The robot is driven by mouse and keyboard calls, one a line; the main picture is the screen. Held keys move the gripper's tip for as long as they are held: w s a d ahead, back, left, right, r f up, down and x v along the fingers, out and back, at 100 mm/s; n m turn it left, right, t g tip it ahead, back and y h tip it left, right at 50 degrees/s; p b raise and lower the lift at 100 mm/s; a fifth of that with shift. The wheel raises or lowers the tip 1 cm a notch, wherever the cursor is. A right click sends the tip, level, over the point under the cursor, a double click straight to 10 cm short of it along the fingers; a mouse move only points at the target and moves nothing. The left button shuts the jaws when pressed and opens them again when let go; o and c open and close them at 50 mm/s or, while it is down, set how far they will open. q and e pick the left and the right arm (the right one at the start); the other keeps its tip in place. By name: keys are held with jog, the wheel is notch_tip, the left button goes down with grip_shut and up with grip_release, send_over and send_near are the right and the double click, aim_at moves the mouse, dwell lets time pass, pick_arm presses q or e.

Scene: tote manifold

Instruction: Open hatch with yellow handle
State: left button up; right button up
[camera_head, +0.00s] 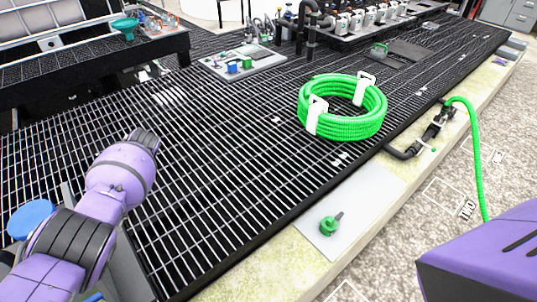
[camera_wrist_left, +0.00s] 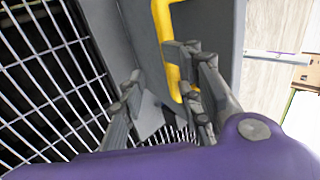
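The yellow handle (camera_wrist_left: 163,35) shows at the top of the left wrist view, fixed to a grey panel (camera_wrist_left: 210,25) that appears to be the hatch. My left gripper (camera_wrist_left: 158,65) is open, with its fingers apart. Its right finger overlaps the yellow handle in the picture and hides part of it; I cannot tell whether they touch. The left finger is over the edge of another grey surface beside the grating. In the head view my left arm reaches in at the lower left, but its gripper, the handle and the hatch cannot be made out. My right gripper is out of view.
A black grating (camera_head: 200,170) fills the platform. A coiled green hose (camera_head: 350,125) lies on it. A green-handled valve (camera_head: 332,224) sits on a grey plate at the platform's edge. A metal cage tote (camera_head: 50,30) stands at the upper left. A blue round lid (camera_head: 30,218) is beside my left arm.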

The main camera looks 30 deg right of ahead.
pick_arm(q)
jog(key=v, duration=0.9)
jog(key=shift+a+r, duration=0.25)
jog(key=shift+r, duration=0.05)
